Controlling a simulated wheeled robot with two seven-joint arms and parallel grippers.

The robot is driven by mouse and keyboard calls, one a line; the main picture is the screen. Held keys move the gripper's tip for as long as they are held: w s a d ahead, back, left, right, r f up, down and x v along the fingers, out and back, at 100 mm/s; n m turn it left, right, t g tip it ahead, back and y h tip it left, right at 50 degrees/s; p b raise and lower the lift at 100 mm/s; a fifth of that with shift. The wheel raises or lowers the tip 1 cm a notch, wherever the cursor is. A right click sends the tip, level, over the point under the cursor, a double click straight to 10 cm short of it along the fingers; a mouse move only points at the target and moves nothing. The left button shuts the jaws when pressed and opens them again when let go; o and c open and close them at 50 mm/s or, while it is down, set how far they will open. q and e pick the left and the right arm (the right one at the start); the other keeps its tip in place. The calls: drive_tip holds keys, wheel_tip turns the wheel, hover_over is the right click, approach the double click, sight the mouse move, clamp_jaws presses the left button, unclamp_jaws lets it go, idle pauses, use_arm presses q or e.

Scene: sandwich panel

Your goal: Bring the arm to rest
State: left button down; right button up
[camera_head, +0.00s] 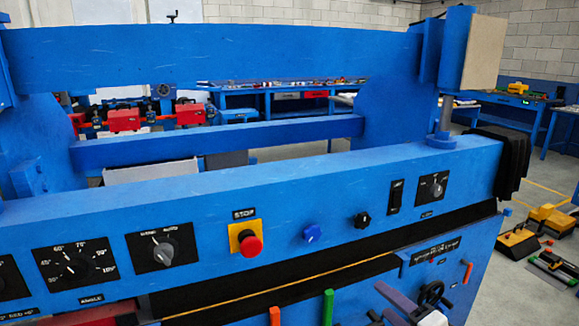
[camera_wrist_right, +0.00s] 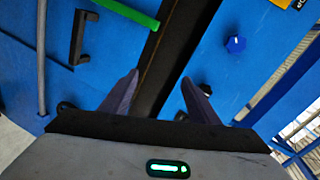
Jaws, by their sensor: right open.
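My right gripper (camera_head: 402,304) shows at the bottom edge of the head view, in front of the lower part of a blue machine (camera_head: 330,185). In the right wrist view my right gripper (camera_wrist_right: 160,88) has its two dark purple fingers spread apart. Nothing is between the fingertips, and a black strip of the machine (camera_wrist_right: 165,50) lies behind them. Most of the right arm is cut off by the frame. My left gripper cannot be made out in the head view.
The panel has a red stop button (camera_head: 250,243), a blue knob (camera_head: 312,233) and several dials and switches. Green (camera_head: 328,306) and orange (camera_head: 467,272) handles stick out below. Blue workbenches stand behind. Yellow equipment (camera_head: 550,222) sits on the floor at right.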

drive_tip(key=s+a+f+n+g, duration=0.2)
drive_tip(key=s+f+n, duration=0.2)
drive_tip(key=s+f, duration=0.3)
drive_tip(key=s+a+f+n+g+h, duration=0.1)
drive_tip(key=s+f+n, duration=0.3)
drive_tip(key=s+f, duration=0.4)
drive_tip(key=s+a+f+n+g+h, duration=0.1)
drive_tip(key=s+a+f+n+g, duration=0.2)
drive_tip(key=s+f, duration=0.4)
drive_tip(key=s+a+n, duration=0.1)
drive_tip(key=s+n, duration=0.1)
drive_tip(key=s, duration=0.5)
drive_tip(key=shift+s+f, duration=0.3)
drive_tip(key=shift+o, duration=0.2)
